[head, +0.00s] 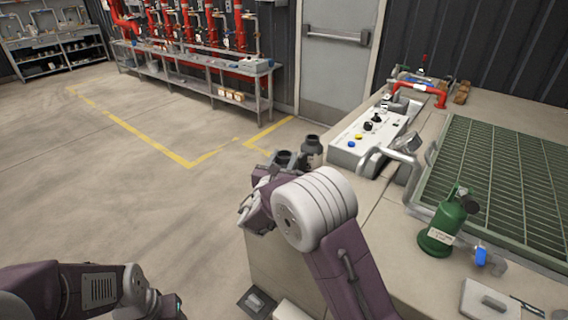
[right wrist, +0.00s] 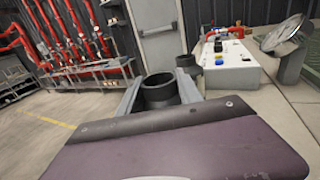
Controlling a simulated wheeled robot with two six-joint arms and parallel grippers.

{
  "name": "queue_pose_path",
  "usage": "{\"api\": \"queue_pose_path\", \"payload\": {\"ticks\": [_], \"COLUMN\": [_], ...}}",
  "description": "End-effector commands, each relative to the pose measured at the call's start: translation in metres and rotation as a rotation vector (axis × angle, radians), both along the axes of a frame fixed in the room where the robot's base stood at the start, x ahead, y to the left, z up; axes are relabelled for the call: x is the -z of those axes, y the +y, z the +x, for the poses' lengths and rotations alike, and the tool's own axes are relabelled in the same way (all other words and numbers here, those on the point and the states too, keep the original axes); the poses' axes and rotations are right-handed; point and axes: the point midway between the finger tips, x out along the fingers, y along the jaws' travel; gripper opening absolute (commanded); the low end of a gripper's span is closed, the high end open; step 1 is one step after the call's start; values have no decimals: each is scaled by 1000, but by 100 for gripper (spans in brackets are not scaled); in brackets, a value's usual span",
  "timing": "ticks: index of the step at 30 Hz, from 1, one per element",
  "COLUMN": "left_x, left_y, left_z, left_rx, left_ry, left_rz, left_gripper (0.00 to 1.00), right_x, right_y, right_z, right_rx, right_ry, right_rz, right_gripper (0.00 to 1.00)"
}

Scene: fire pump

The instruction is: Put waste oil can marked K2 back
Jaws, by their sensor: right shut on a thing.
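My right gripper (head: 276,170) is shut on a dark grey open-topped can (head: 284,158), partly hidden behind my wrist in the head view. In the right wrist view the same can (right wrist: 159,88) sits between the two grey fingers, with its round opening facing up. A second dark can (head: 312,146) stands just beyond it. It also shows in the right wrist view (right wrist: 187,66). No K2 mark is readable on either can.
A control box (head: 372,136) with coloured buttons stands on the bench beyond my right arm. A green bottle (head: 440,232) stands beside a green grating (head: 505,185). Open floor lies to the left.

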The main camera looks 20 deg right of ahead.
Motion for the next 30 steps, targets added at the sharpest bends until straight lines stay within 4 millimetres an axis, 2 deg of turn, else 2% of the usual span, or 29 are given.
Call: {"api": "queue_pose_path", "payload": {"ticks": [1,3,14,15,17,25,28,30], "left_x": [3,4,8,7,7,6,1,3], "left_y": [0,0,0,0,0,0,0,0], "left_z": [0,0,0,0,0,0,0,0], "left_rx": [0,0,0,0,0,0,0,0], "left_ry": [0,0,0,0,0,0,0,0], "left_rz": [0,0,0,0,0,0,0,0], "left_gripper": [56,56,56,56,56,56,56,56], "right_x": [9,14,17,19,18,18,13,15], "right_y": [0,0,0,0,0,0,0,5], "right_z": [0,0,0,0,0,0,0,-7], "right_rx": [0,-1,0,-1,-1,-1,-1,-3], "right_ry": [-4,-6,-8,-1,-1,-1,-1,0], "right_rz": [-3,-2,-1,0,0,0,0,-1], "right_gripper": [0,0,0,47,64,64,64,64]}}
